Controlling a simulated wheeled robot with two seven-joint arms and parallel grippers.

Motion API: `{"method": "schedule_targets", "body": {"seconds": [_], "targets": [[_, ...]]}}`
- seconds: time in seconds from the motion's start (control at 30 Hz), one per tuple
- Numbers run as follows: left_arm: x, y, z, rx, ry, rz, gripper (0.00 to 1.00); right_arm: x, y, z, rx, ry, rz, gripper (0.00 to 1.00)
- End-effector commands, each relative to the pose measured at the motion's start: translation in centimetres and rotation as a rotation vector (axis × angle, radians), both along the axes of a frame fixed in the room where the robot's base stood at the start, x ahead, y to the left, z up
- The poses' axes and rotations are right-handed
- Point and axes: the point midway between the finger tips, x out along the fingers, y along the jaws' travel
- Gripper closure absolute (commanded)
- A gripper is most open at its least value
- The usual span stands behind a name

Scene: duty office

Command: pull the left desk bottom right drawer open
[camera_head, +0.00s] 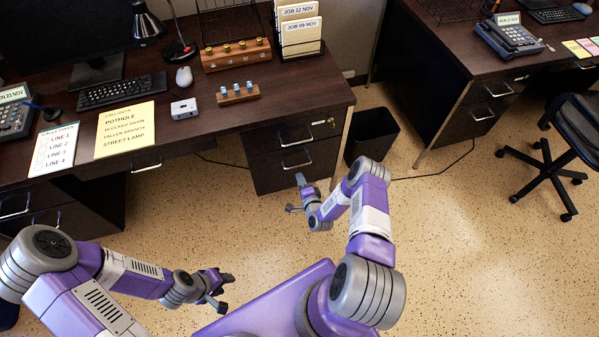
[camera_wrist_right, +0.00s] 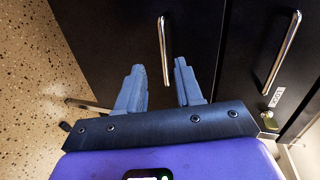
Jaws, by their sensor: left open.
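The left desk's bottom right drawer (camera_head: 275,174) is a dark front with a silver bar handle (camera_head: 297,166), below the top drawer, and looks shut. In the right wrist view its handle (camera_wrist_right: 164,45) lies ahead, its near end between the fingertips in the picture; I cannot tell whether they touch. My right gripper (camera_head: 296,195) is open and empty in front of the drawer; its fingers show in the wrist view (camera_wrist_right: 159,70). My left gripper (camera_head: 223,290) is open and empty above the floor, away from the drawer.
The top drawer's handle (camera_wrist_right: 283,52) is beside it, with a key in a lock (camera_wrist_right: 267,118). A black bin (camera_head: 372,136) stands right of the desk leg (camera_head: 342,145). An office chair (camera_head: 560,150) is far right. The speckled floor (camera_head: 470,240) is clear between.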

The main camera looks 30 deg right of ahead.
Motion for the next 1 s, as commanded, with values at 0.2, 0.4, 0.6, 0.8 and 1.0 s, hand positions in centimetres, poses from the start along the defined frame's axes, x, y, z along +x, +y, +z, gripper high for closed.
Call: {"method": "schedule_targets", "body": {"seconds": [0.2, 0.4, 0.6, 0.8, 1.0], "targets": [[0.0, 0.0, -1.0, 0.000, -0.001, 0.000, 0.57, 0.8, -2.1, -0.7, 0.037, -0.097, -0.065, 0.64], [0.0, 0.0, -2.3, 0.000, -0.001, 0.000, 0.57, 3.8, -2.8, -1.4, 0.034, -0.096, -0.063, 0.64], [0.0, 0.0, -3.3, 0.000, -0.001, 0.000, 0.57, 6.2, -3.4, -1.9, 0.035, -0.093, -0.063, 0.64], [0.0, 0.0, -3.5, 0.000, -0.001, 0.000, 0.57, 7.0, -3.6, -1.9, 0.036, -0.091, -0.064, 0.64], [0.0, 0.0, -3.5, 0.000, -0.001, 0.000, 0.57, 7.0, -3.5, -1.8, 0.036, -0.090, -0.064, 0.66]]}}
